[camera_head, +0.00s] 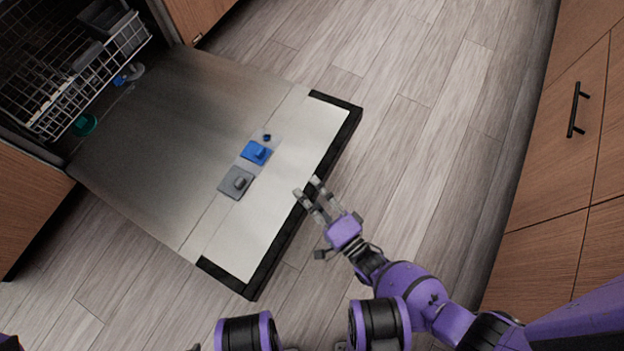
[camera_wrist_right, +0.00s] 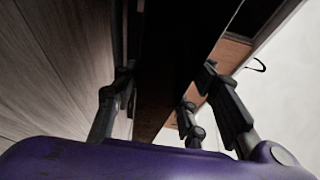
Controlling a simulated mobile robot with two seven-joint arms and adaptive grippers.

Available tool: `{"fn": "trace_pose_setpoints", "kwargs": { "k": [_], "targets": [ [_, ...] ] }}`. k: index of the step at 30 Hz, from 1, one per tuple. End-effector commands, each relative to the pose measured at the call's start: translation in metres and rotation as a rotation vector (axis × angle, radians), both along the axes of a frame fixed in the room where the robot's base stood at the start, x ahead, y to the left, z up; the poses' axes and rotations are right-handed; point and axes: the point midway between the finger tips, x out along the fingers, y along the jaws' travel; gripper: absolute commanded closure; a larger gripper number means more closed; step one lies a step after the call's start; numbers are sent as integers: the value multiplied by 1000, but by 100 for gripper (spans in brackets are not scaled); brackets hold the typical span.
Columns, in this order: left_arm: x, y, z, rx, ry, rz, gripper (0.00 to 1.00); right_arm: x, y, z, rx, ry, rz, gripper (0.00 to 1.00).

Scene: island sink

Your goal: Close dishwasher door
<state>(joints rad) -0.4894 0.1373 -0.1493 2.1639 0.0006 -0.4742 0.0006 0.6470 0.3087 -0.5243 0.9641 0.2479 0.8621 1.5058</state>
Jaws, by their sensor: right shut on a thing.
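The dishwasher door (camera_head: 150,135) is folded down and open, its inner side facing up above the floor. A blue and grey dispenser is set in it, and a black rim runs along its outer edge. My right gripper (camera_head: 306,187) is at the middle of this outer edge, shut on it. In the right wrist view, the fingers of the gripper (camera_wrist_right: 168,75) stand on either side of the dark door edge (camera_wrist_right: 165,100). The exact contact is too dark to tell. My left gripper is not in view.
The dishwasher's white wire rack (camera_head: 120,45) shows at the upper left, inside the cavity. Wooden cabinets flank the dishwasher, and a cabinet with a black handle (camera_head: 576,110) stands on the right. The wooden floor (camera_head: 420,110) between them is clear.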

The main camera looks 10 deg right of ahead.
Motion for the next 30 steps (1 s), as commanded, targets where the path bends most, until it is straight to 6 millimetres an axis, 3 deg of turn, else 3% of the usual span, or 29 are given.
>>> {"fn": "trace_pose_setpoints", "kwargs": {
  "k": [8, 9, 12, 25, 30],
  "targets": [
    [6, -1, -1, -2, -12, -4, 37, 2, 5, 5, 14, -9, 2, 100],
    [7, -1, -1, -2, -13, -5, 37, 3, 5, 5, 14, -9, 3, 56],
    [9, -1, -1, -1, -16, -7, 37, 3, 4, 4, 12, -9, 2, 43],
    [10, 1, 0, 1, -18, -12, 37, 0, 0, 2, 5, -4, 0, 42],
    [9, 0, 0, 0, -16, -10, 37, -20, -12, 0, 3, -2, 0, 42]
  ]
}}
